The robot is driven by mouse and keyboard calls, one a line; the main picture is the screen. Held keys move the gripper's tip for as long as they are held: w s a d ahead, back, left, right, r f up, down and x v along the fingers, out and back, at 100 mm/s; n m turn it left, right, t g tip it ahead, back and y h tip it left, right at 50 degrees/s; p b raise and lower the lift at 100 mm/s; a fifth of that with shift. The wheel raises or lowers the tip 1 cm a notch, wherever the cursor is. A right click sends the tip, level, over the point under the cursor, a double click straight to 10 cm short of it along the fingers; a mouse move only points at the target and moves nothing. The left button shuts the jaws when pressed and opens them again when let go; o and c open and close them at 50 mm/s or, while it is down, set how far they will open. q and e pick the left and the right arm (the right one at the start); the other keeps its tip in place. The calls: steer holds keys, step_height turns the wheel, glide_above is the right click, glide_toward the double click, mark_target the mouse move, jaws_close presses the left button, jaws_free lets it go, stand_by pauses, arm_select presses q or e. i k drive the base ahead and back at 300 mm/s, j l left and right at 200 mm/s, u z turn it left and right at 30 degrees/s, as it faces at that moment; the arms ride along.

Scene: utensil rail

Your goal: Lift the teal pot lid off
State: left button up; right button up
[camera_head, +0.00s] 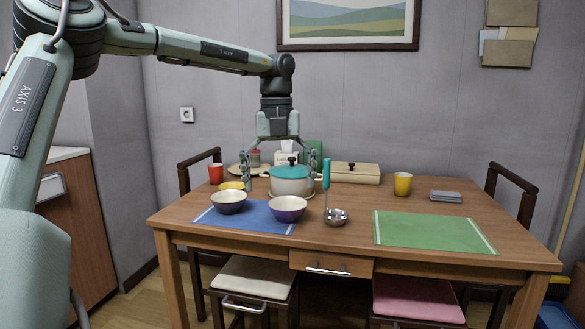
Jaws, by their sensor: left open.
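The teal pot lid (289,172) sits on the white pot (291,187), with its small dark knob on top. The pot stands on the wooden table behind two bowls. My left gripper (279,164) points down above the pot with its fingers spread wide, one to each side of the lid. It is open and holds nothing. I cannot tell whether a finger touches the lid or pot. My right gripper is not in view.
Two bowls (229,202) (287,209) stand on or by the blue mat (255,221) in front of the pot. A cream box (354,174) lies behind. The green mat (430,231) is bare.

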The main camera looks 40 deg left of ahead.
mark_target(291, 171)
steer(key=i+j, duration=0.85)
steer(key=j, duration=0.2)
steer(key=i+j, duration=0.45)
steer(key=j, duration=0.1)
